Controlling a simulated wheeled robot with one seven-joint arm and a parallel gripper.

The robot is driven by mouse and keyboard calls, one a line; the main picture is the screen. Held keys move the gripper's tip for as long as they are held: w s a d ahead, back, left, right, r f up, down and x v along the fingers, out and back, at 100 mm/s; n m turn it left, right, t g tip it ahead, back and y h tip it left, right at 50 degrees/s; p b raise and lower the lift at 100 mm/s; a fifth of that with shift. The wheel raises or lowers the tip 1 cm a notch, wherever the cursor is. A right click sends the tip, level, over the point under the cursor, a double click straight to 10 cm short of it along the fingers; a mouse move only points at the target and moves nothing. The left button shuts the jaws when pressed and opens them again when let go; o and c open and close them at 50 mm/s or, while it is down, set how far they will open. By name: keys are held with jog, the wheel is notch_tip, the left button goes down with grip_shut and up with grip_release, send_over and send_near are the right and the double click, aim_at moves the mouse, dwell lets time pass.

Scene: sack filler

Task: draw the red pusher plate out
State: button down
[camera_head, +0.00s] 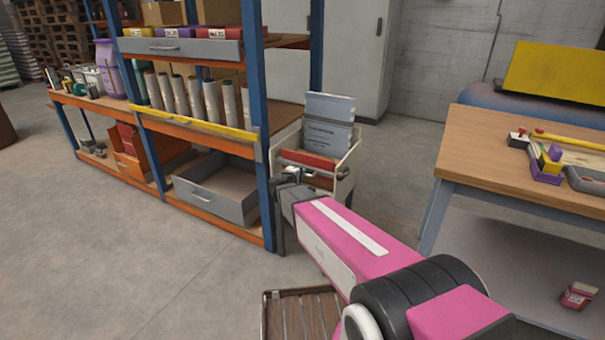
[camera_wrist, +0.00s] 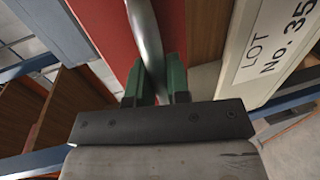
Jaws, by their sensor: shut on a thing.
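The red pusher plate (camera_head: 308,159) sits across the front of a cream-sided filler box beside the blue rack post. In the wrist view the red plate (camera_wrist: 100,30) fills the upper middle, with a curved metal handle (camera_wrist: 146,40) on its face. My gripper (camera_wrist: 160,88) has its green fingers on either side of the handle and is shut on it. In the head view my gripper (camera_head: 297,180) is at the front of the plate, partly hidden by my pink arm. The lower part of the plate is hidden.
A cream panel (camera_wrist: 270,45) marked "LOT No. 35" is right of the handle in the wrist view. The rack's blue post (camera_head: 257,120) is close on the left. A wooden table (camera_head: 500,165) stands right; floor lies between.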

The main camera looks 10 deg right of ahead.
jog(key=c, duration=1.1)
grip_release()
jog(key=shift+s+a, duration=0.2)
jog(key=shift+s, duration=0.05)
jog(key=v, duration=1)
jog(key=shift+s+a, duration=0.2)
jog(key=shift+s, duration=0.15)
jog(key=s+d+f+m+g+y, duration=0.4)
jog(key=s+d+m+g, duration=0.1)
jog(key=s, duration=0.4)
jog(key=s+d+f+m+g+y, duration=0.3)
jog(key=s+d+m+g+y, duration=0.2)
jog(key=s, duration=0.5)
jog(key=d+g, duration=0.2)
jog(key=shift+d+f+m+g, duration=0.3)
jog(key=shift+d+f+m, duration=0.05)
jog(key=shift+f+m, duration=0.05)
